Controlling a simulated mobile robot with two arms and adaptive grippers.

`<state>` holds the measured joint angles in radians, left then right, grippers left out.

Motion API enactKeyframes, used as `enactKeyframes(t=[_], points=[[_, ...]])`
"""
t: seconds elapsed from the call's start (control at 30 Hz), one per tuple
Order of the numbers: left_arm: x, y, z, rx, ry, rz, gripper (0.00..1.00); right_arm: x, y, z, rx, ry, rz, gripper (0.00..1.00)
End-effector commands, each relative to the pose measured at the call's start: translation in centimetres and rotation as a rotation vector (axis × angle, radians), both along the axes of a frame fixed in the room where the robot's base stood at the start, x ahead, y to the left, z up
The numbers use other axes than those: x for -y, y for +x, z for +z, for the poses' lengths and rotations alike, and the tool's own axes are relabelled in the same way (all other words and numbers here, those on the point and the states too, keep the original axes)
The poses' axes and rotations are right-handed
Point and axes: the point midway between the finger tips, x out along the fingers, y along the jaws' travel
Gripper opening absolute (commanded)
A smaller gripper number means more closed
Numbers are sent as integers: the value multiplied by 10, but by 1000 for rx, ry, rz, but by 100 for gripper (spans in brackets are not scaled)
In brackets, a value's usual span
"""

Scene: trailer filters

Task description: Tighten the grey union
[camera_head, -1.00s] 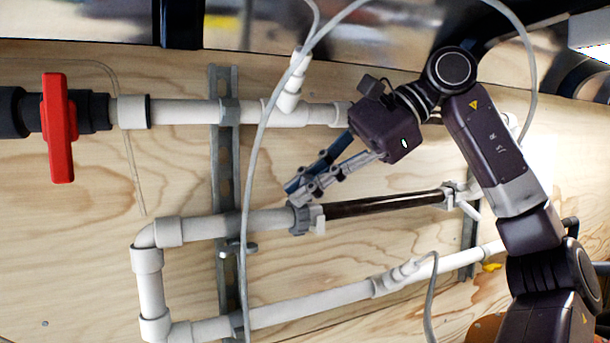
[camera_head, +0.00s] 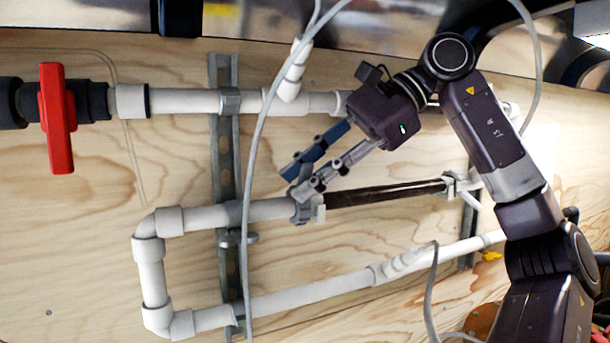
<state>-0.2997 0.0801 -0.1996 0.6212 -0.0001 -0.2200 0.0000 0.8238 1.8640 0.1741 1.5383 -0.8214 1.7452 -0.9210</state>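The grey union (camera_head: 301,209) is a ribbed grey nut on the middle pipe, at the left end of a dark clear tube (camera_head: 385,193). My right gripper (camera_head: 295,182) reaches in from the upper right. Its blue finger and grey finger stand apart with a clear gap and nothing between them. The grey fingertip is at the union's upper edge and partly covers it; I cannot tell whether it touches. The blue finger is up and left of it, clear of the union. My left gripper is not in view.
A red valve handle (camera_head: 57,118) is on the upper pipe at the left. A metal strut (camera_head: 226,160) runs down the plywood panel. A thin grey hose (camera_head: 253,150) hangs in front of the pipes, left of the union. A lower white pipe (camera_head: 310,295) runs beneath.

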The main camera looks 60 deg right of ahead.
Motion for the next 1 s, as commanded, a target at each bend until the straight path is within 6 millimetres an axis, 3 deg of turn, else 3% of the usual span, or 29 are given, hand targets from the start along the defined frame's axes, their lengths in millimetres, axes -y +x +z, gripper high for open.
enactKeyframes(t=[0.23, 0.67, 1.0], points=[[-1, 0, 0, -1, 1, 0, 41, 7, -8, 9, -1, 0, -4, 25], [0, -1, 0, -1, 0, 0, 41, 40, -58, 58, 0, 2, -4, 25], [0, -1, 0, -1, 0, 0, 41, 52, -76, 74, -1, 1, 0, 25]])
